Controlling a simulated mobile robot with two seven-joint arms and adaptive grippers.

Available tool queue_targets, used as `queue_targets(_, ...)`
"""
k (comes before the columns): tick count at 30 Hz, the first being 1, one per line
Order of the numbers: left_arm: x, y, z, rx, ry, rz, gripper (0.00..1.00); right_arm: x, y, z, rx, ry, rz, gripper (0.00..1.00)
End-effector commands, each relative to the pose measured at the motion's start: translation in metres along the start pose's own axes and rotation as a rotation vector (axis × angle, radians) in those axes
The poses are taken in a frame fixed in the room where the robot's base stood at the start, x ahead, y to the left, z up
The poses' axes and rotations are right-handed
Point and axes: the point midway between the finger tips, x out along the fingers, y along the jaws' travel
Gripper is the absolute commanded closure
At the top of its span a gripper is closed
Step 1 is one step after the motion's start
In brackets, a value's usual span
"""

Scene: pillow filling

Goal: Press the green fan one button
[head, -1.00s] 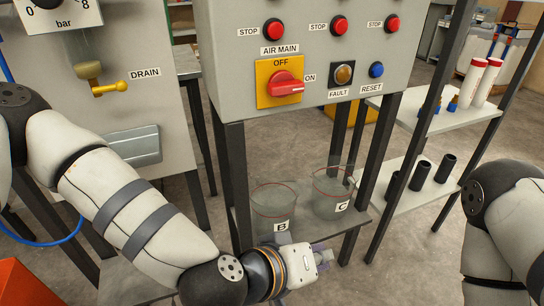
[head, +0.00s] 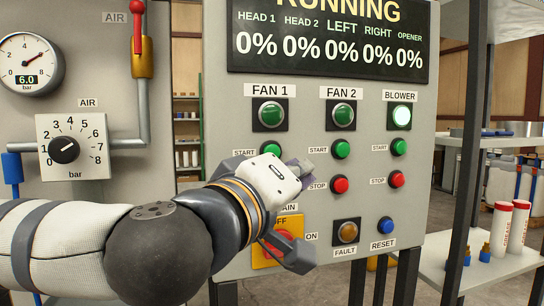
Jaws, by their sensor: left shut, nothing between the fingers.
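The green FAN 1 start button (head: 271,149) shows its top on the grey control panel (head: 235,100). Its lower edge is hidden behind my left gripper (head: 301,168). The gripper is shut and empty, in front of the panel just below and right of that button. I cannot tell whether it touches the panel. A green FAN 1 lamp (head: 271,114) in a dark square sits above the button, unlit. The FAN 1 red stop button is hidden behind my gripper and wrist. My right gripper is not in view.
FAN 2 start (head: 341,149) and stop (head: 340,185) buttons are close to the right of my gripper. The BLOWER lamp (head: 401,117) glows. The AIR MAIN switch (head: 278,244) is partly behind my wrist. A display (head: 330,43) reads RUNNING with 0% values.

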Motion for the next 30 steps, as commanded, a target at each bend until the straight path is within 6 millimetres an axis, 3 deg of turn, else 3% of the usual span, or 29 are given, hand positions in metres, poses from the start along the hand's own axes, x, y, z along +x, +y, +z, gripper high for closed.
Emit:
queue_targets(11,0.002,-0.003,-0.001,-0.003,0.001,-0.002,1.0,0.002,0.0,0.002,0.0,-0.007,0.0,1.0)
queue_targets(24,0.045,-0.037,-0.029,-0.007,-0.001,-0.006,1.0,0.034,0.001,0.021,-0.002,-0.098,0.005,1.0)
queue_targets(30,0.057,-0.04,-0.043,0.0,0.003,0.001,1.0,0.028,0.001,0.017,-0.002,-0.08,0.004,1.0)
